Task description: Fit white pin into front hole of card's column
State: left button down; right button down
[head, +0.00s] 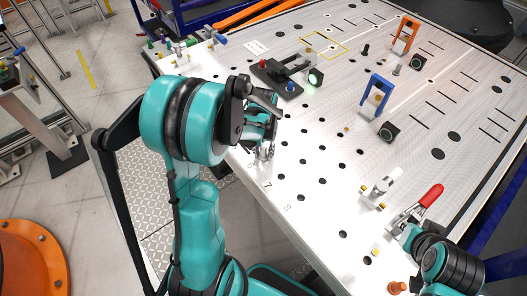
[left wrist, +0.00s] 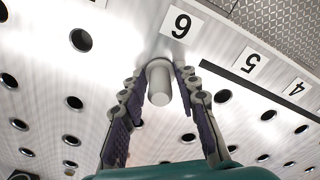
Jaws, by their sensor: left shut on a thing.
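My left gripper (head: 264,150) is low over the near left edge of the perforated table (head: 318,225). In the left wrist view its two fingers (left wrist: 159,92) are shut on a pale pin (left wrist: 159,86), a short cylinder with a wider collar at its far end. A white card marked 6 (left wrist: 181,24) lies just beyond the pin, at the table edge. Whether the pin's far end is in a hole or above the surface is hidden. The pin cannot be made out in the head view.
Cards 5 (left wrist: 251,61) and 4 (left wrist: 298,87) continue along the edge. A red-handled clamp (head: 430,196), a white cylinder (head: 387,181), a blue bracket (head: 375,96), an orange bracket (head: 406,35) and a black fixture (head: 277,75) stand on the table.

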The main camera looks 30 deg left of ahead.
pick_arm(q)
jog(key=c, duration=1)
grip_release()
jog(key=shift+c, duration=0.2)
notch_tip(320, 180, up, 12)
jog(key=shift+s+f, duration=0.1)
